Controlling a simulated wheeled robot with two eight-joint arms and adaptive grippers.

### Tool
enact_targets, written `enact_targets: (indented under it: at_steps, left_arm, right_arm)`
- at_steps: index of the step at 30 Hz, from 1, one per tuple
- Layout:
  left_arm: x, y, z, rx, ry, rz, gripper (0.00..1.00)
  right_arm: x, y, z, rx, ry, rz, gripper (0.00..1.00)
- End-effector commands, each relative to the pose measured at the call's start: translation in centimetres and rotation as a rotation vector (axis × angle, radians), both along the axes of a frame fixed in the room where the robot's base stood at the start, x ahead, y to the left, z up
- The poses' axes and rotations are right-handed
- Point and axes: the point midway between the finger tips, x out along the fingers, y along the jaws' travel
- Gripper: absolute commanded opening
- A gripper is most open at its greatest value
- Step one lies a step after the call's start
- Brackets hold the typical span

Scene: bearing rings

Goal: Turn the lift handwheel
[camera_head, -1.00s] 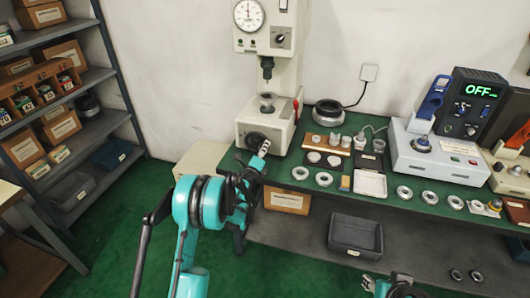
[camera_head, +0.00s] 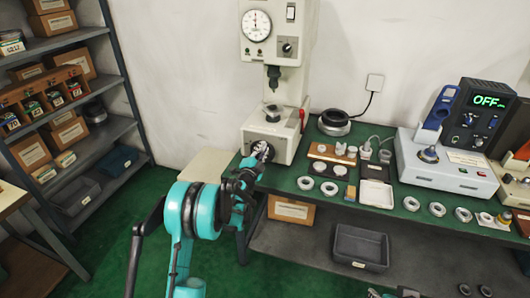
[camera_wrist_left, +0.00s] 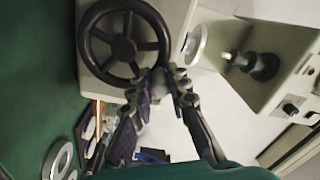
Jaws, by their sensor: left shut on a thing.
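The lift handwheel (camera_wrist_left: 124,45) is a black spoked wheel on the side of the pale press. In the head view it is mostly hidden behind my left gripper (camera_head: 262,152). The left wrist view shows my left fingers (camera_wrist_left: 168,74) closed at the wheel's lower right rim, on its handle, which they largely hide.
A grey bin (camera_head: 360,247) and a cardboard box (camera_head: 291,209) are below. A shelf rack (camera_head: 120,125) stands left.

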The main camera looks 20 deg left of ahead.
Motion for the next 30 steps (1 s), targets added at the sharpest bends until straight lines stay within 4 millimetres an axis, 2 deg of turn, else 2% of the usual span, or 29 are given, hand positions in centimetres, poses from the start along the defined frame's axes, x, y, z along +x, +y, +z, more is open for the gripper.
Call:
enact_targets:
  at_steps: [12, 29, 30]
  left_arm:
    - [0.06, 0.98, 0.19, -0.187, 0.007, 0.002, 0.00]
    - [0.05, 1.13, 0.19, -0.213, 0.007, 0.002, 0.00]
    - [0.05, 1.13, 0.19, -0.213, 0.007, 0.002, 0.27]
  right_arm:
    - [0.00, 0.00, -0.19, 0.000, 0.000, 0.000, 0.40]
    - [-0.01, 0.00, -0.21, 0.000, 0.000, 0.000, 0.40]
    - [0.00, 0.00, -0.21, 0.000, 0.000, 0.000, 0.40]
